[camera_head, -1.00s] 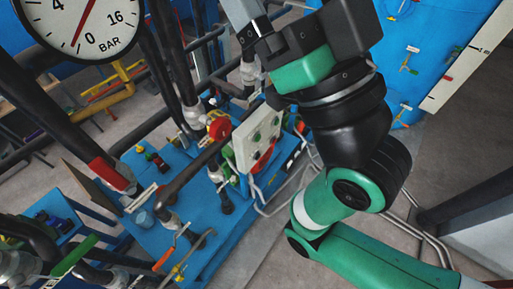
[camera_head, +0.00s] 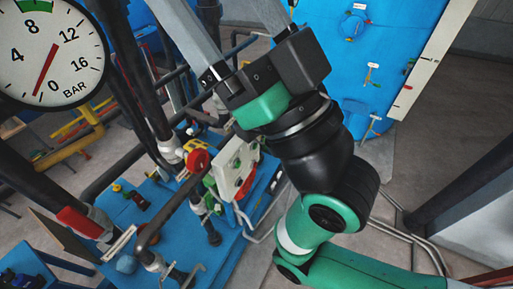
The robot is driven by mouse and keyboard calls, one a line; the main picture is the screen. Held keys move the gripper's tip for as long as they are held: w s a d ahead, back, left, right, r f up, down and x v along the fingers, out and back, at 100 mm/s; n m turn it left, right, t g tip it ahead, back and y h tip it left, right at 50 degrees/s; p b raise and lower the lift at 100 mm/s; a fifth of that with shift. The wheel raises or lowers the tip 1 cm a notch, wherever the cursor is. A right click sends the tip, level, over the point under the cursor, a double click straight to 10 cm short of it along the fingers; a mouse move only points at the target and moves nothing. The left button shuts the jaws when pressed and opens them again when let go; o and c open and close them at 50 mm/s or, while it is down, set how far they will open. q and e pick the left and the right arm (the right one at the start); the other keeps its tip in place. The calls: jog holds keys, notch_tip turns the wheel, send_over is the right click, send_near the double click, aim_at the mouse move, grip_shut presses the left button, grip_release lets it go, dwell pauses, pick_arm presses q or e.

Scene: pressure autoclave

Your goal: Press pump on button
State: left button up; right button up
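The control panel (camera_head: 236,166) is a pale tilted box with small green, dark and red controls on its face. It stands on the blue skid left of my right arm. The controls are too small to read, so I cannot tell which one is pump on. My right gripper (camera_head: 228,38) has two grey fingers spread apart and pointing up the picture, with nothing seen between them. Their tips run out of the top edge. The gripper appears above the panel in the picture, not touching it. My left gripper is not in view.
A large pressure gauge (camera_head: 50,52) fills the top left, its red needle near 0. Dark pipes and a red round fitting (camera_head: 196,160) stand close left of the panel.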

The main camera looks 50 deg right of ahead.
grip_shut()
dwell(1.4)
